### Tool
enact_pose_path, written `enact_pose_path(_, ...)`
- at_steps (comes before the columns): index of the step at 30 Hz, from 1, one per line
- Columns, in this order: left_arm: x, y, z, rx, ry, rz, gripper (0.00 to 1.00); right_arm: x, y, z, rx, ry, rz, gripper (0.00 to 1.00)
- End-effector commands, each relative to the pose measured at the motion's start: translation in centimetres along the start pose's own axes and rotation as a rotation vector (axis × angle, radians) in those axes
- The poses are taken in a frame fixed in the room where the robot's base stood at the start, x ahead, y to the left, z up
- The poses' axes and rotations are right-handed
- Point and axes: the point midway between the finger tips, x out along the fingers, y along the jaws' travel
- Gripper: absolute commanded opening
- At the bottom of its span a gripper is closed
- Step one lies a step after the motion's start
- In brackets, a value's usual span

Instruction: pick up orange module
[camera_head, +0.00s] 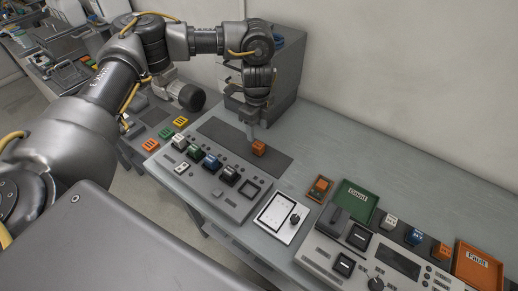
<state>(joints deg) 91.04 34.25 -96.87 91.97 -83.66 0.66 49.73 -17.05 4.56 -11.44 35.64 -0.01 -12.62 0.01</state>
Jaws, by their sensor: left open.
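An orange module (258,148) stands on the dark grey mat at the back of the left control panel. My left gripper (251,136) points down from above, just left of and behind the module, with its fingertips close to it. The gripper is open; whether a finger touches the module is too small to tell. Another orange module (321,184) sits in a small orange-brown tray farther right on the bench. My right gripper does not show.
The left panel (230,203) carries several colored modules in a row. A grey cabinet (290,62) stands behind my left gripper. A white panel with a black knob (283,216), a green tray (354,201) and an orange tray (477,268) lie to the right.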

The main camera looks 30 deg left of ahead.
Motion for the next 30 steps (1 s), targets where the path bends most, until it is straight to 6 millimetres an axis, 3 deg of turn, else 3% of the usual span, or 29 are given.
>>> enact_pose_path(6,3.1,0.0,0.0,-0.001,0.001,0.002,0.53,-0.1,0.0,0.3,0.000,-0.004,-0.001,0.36)
enact_pose_path(14,3.9,-0.1,0.0,-0.001,0.000,0.002,0.53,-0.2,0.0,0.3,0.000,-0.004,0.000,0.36)
enact_pose_path(23,8.1,-0.7,0.1,-0.001,0.001,0.003,0.53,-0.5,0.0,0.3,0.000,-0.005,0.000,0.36)
enact_pose_path(30,8.8,-0.7,0.1,0.000,0.000,0.000,0.53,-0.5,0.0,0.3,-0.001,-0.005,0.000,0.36)
